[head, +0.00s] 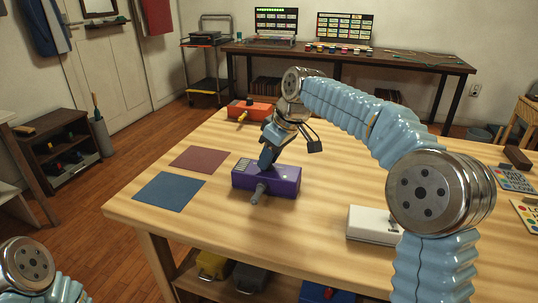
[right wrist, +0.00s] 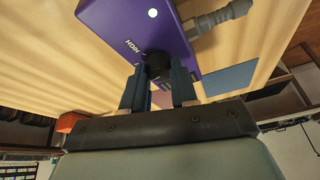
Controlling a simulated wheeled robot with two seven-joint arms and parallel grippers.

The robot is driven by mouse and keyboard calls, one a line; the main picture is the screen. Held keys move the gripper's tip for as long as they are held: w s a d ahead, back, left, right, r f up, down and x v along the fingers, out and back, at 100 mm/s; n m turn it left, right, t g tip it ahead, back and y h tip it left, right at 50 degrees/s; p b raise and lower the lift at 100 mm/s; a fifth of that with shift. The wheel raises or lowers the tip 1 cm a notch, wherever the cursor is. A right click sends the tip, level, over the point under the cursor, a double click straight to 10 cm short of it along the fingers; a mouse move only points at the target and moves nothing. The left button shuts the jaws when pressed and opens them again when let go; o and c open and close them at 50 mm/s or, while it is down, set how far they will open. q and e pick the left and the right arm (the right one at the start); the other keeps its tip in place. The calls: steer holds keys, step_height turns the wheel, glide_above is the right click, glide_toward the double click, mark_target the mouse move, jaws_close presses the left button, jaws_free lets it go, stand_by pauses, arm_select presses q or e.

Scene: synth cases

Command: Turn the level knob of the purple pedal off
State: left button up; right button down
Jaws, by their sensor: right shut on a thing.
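The purple pedal (head: 284,183) lies near the middle of the wooden table, with a grey plug (head: 257,195) sticking out of its near side. My right gripper (head: 266,160) reaches down onto its top. In the right wrist view, the purple pedal (right wrist: 128,30) shows a lit white lamp (right wrist: 152,13) and a printed word that looks like HIGH. The two fingers of my right gripper (right wrist: 158,88) are shut on a dark knob (right wrist: 158,65), one on each side. The knob's pointer cannot be made out. My left gripper is out of view.
An orange pedal (head: 250,109) with a yellow plug stands behind, and a white pedal (head: 371,224) lies to the right. A blue mat (head: 168,191) and a dark red mat (head: 202,159) lie flat to the left. The table front is mostly clear.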

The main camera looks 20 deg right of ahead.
steer(key=n+g, duration=0.1)
steer(key=n, duration=0.1)
steer(key=n+g+y, duration=0.1)
steer(key=n, duration=0.2)
steer(key=shift+w+d+n, duration=0.1)
steer(key=shift+w+n, duration=0.1)
steer(key=shift+n, duration=0.1)
steer(key=n+g, duration=0.1)
steer(key=n, duration=0.3)
steer(key=shift+w+n+g, duration=0.1)
steer(key=shift+n+g, duration=0.2)
steer(key=shift+g, duration=0.1)
steer(key=c, duration=0.9)
jaws_free()
steer(key=shift+o, duration=0.2)
